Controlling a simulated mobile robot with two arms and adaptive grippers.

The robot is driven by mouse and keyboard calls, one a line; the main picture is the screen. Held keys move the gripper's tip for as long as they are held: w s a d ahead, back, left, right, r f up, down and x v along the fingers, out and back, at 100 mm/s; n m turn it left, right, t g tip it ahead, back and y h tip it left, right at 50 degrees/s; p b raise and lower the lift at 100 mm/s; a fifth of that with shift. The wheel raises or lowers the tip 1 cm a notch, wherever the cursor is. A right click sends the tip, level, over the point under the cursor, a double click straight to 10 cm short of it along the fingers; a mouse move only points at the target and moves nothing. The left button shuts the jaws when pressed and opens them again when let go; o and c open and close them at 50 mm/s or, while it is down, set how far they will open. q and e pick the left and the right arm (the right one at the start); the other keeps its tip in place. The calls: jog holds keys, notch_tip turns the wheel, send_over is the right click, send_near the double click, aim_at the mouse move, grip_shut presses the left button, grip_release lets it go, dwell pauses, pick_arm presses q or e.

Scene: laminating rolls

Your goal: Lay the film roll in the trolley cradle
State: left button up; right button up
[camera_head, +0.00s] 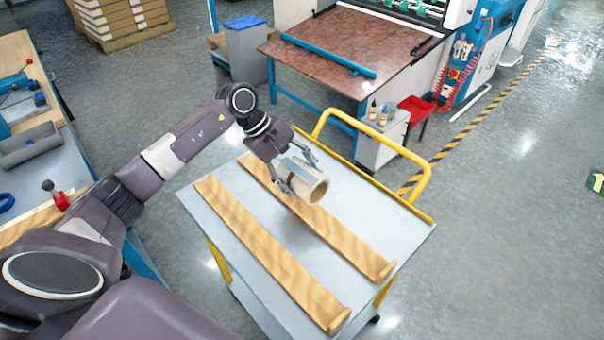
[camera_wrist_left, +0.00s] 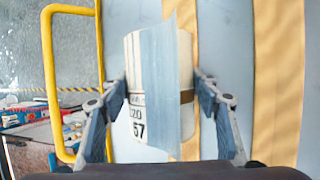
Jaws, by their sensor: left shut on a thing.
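The film roll (camera_head: 307,185) is a short pale cylinder with an open core end, and my left gripper (camera_head: 296,172) is shut on it. In the left wrist view the film roll (camera_wrist_left: 143,110) sits between both fingers of the left gripper (camera_wrist_left: 160,100), with a loose blue-grey sheet edge and printed numbers on it. The cradle is two wooden rails, the near rail (camera_head: 262,245) and the far rail (camera_head: 345,238), lying on the trolley top (camera_head: 225,207). The roll is over the far rail; whether it touches cannot be told. My right gripper is not in view.
The trolley has a yellow handle (camera_head: 383,130) at its far end. A laminating machine with a brown table (camera_head: 345,50) stands behind it, beside a red bin (camera_head: 415,108). A workbench (camera_head: 60,150) is at left. Open floor lies at right.

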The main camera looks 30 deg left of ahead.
pick_arm(q)
jog(key=shift+f+b, duration=0.45)
jog(key=shift+f, duration=1.3)
jog(key=shift+f+b, duration=1.3)
jog(key=shift+b, duration=0.05)
jog(key=o, duration=1.4)
jog(key=shift+o, duration=1)
